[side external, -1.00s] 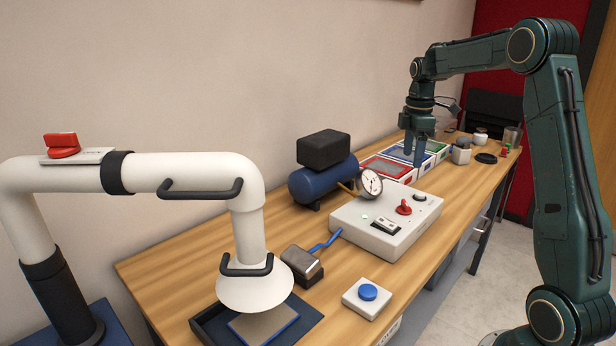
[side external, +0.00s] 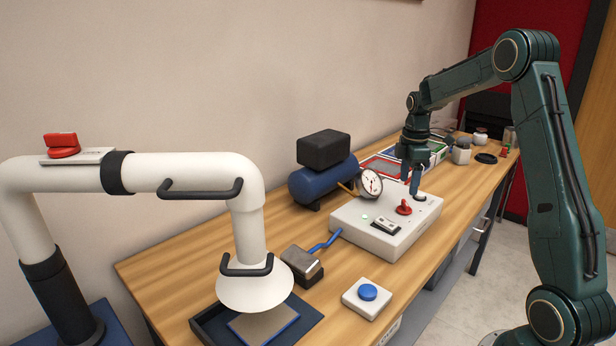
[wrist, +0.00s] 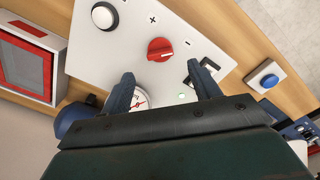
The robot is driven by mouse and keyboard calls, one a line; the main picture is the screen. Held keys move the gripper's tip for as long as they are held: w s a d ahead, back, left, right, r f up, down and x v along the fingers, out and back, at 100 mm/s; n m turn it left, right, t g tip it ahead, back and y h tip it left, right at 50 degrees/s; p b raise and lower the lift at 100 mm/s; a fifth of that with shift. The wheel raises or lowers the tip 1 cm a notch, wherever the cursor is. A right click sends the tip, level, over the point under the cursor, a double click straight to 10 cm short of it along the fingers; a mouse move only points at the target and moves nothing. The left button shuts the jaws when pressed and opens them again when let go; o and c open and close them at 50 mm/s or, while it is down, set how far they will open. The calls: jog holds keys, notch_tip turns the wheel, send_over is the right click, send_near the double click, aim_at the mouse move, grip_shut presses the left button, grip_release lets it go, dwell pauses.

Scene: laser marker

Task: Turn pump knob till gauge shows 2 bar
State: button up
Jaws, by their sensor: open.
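The pale control box (side external: 352,222) stands on the wooden bench. Its red knob (side external: 403,208) also shows in the wrist view (wrist: 160,49), between a plus and a minus mark. The round white gauge (side external: 369,184) stands at the box's back edge. In the wrist view the gauge (wrist: 140,99) is partly hidden by my gripper, and its reading is too small to tell. My gripper (side external: 409,190) is open and empty, pointing down above the box close to the red knob. In the wrist view the knob lies just beyond the space between my fingertips (wrist: 161,74).
A blue tank (side external: 322,182) stands behind the box. A blue button (side external: 368,292) is in front. The white extraction arm (side external: 200,178) fills the left. Framed trays (side external: 380,166) lie beyond the box.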

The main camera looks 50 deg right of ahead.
aim_at(405, 203)
jog(key=shift+f, duration=3.1)
jog(key=c, duration=1)
